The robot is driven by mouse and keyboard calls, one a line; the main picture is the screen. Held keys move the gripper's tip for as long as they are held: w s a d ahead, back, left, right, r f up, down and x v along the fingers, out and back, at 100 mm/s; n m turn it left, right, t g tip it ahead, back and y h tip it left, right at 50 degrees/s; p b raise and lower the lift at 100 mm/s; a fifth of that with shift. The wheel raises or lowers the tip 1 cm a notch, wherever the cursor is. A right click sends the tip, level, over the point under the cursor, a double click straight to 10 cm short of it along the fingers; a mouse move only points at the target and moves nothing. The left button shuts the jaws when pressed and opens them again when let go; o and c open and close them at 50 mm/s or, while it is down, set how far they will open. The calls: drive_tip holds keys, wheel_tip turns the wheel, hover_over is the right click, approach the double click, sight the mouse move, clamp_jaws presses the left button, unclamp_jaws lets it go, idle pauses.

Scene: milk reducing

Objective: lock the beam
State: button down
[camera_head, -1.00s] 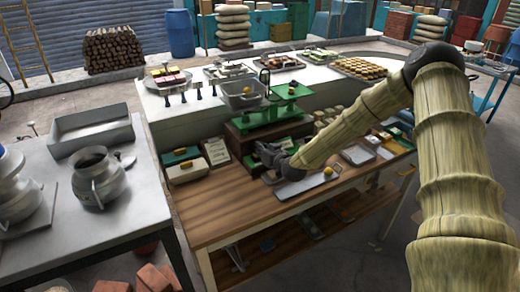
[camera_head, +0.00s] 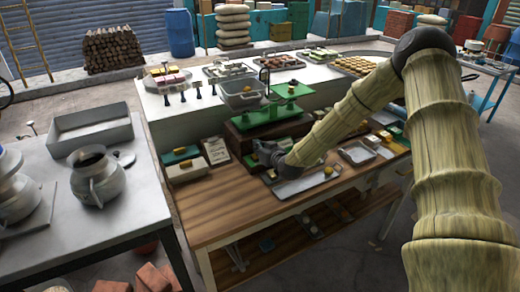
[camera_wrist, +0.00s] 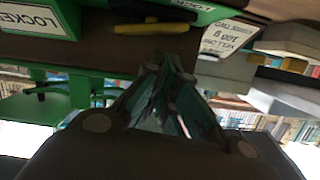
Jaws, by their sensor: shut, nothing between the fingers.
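The green scale (camera_head: 272,110) stands on a dark wooden box behind the wooden bench, with a grey pan on its left arm and a flat green plate on its right. In the wrist view, tilted and seemingly upside down, a yellow lever (camera_wrist: 152,28) lies across a brown face beside a green plate lettered "LOCK". A green block (camera_wrist: 38,18) lettered "LOCKED" is at the upper left. My gripper (camera_head: 257,148) is shut and empty, in front of the wooden box; its fingertips (camera_wrist: 168,62) appear just short of the lever, apart from it. The beam's exact tilt is unclear.
A metal tray (camera_head: 294,189) with a yellow piece lies below my gripper. A sign card (camera_head: 216,151) and small boxes (camera_head: 187,170) stand to its left. The bench's front left (camera_head: 215,220) is clear. A steel jug (camera_head: 95,182) stands on the left table.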

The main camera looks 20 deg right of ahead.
drive_tip(key=shift+a+r+p, duration=0.15)
drive_tip(key=shift+a+r, duration=0.05)
drive_tip(key=shift+r, duration=0.4)
drive_tip(key=shift+a+r+p, duration=0.15)
drive_tip(key=shift+r, duration=0.4)
drive_tip(key=a+b+v, duration=0.1)
drive_tip(key=b+v, duration=0.3)
drive_tip(key=v, duration=0.6)
drive_tip(key=shift+s+d, duration=0.1)
drive_tip(key=shift+d, duration=0.05)
